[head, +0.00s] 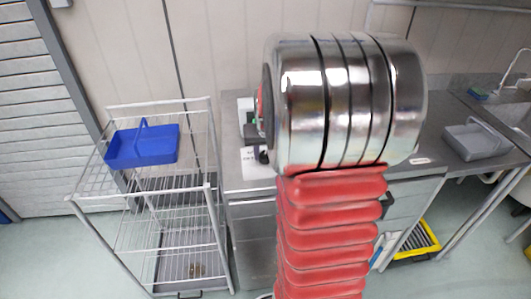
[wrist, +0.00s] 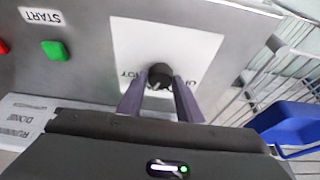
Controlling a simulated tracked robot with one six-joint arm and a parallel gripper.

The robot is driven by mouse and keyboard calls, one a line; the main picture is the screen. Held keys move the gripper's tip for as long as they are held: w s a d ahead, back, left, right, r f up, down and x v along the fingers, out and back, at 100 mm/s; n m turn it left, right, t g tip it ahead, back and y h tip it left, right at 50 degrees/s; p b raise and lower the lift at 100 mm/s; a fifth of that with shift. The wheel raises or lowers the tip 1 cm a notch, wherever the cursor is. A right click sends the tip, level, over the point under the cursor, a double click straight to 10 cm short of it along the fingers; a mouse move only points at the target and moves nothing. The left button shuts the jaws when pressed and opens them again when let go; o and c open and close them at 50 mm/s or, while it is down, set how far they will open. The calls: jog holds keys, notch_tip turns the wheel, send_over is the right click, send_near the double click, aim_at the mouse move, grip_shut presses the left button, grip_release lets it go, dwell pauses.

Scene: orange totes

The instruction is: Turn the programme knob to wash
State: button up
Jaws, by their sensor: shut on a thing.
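The programme knob (wrist: 159,75) is a small black dial with a light pointer mark, on a white label plate (wrist: 190,45) on a grey metal panel, in the wrist view. My gripper (wrist: 160,90) has its two dark fingers on either side of the knob and is shut on it. The pointer mark faces down towards the lower left of the knob. The label's lettering is upside down and partly hidden by the fingers, so the word "wash" cannot be read. In the head view my own arm hides the knob and gripper.
A green button (wrist: 54,50) sits beside a START label (wrist: 42,16), with a red button (wrist: 3,47) at the left edge. A wire rack (head: 160,108) holding a blue basket (head: 142,146) stands left of the counter. A grey caddy (head: 477,139) lies at right.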

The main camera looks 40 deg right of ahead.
jog(key=o, duration=1)
jog(key=shift+r, duration=0.1)
jog(key=v, duration=1.3)
jog(key=shift+s+r, duration=0.2)
jog(key=shift+r, duration=0.05)
jog(key=shift+s+a+f+n+t+y, duration=0.3)
jog(key=shift+s+a+n, duration=1.25)
jog(key=shift+a, duration=3.2)
jog(key=shift+s+a+n+t+y, duration=0.5)
jog(key=shift+s+a, duration=1.8)
jog(key=shift+a, duration=2.45)
jog(key=shift+s+a+f+n+t+y, duration=0.35)
jog(key=shift+s+a+n, duration=1.3)
jog(key=shift+a, duration=3.1)
